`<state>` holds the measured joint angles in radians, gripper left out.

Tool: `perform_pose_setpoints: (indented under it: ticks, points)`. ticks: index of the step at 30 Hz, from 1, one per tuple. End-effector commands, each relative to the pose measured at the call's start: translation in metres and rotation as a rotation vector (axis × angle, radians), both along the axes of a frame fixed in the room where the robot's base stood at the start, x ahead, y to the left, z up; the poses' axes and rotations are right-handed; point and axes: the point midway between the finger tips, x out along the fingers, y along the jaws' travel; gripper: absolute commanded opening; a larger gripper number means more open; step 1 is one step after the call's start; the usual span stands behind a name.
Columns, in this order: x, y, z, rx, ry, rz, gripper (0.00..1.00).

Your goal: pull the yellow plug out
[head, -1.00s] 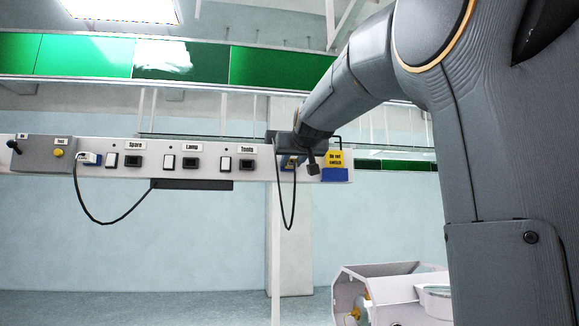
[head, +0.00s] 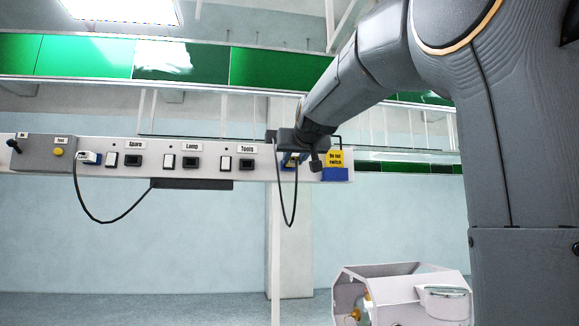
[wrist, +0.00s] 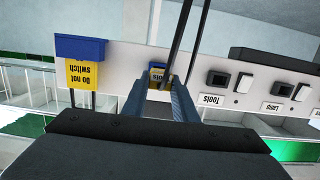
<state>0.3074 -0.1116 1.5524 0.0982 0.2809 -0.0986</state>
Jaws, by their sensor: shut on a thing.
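The yellow plug (wrist: 158,73), beside blue parts, shows between the fingertips of my gripper (wrist: 158,98) in the wrist view, which sees the panel upside down. My gripper is shut on it. In the head view my gripper (head: 291,160) is at the right part of the wall strip, and the plug is mostly hidden behind it. A black cable (head: 294,210) hangs in a loop below; it also crosses the wrist view (wrist: 178,45). I cannot tell whether the plug is still seated in its socket.
A yellow "Do not switch" label on a blue box (head: 335,173) is close right of my gripper. Labelled sockets and switches, including Tools (head: 246,163), line the strip to the left. Another plug (head: 88,157) with a cable is farther left. A white machine (head: 400,295) stands below right.

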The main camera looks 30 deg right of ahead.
Motion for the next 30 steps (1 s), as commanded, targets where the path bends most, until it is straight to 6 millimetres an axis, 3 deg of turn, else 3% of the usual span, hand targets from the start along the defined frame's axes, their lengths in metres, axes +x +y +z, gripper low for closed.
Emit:
perform_pose_setpoints:
  ticks: [8, 21, 30]
  points:
    - [-0.002, 0.001, 0.000, 0.000, 0.000, 0.000, 0.00]
    - [-0.028, 0.008, 0.000, 0.000, 0.000, 0.000, 0.00]
    - [-0.028, 0.009, 0.000, 0.000, 0.001, 0.001, 0.00]
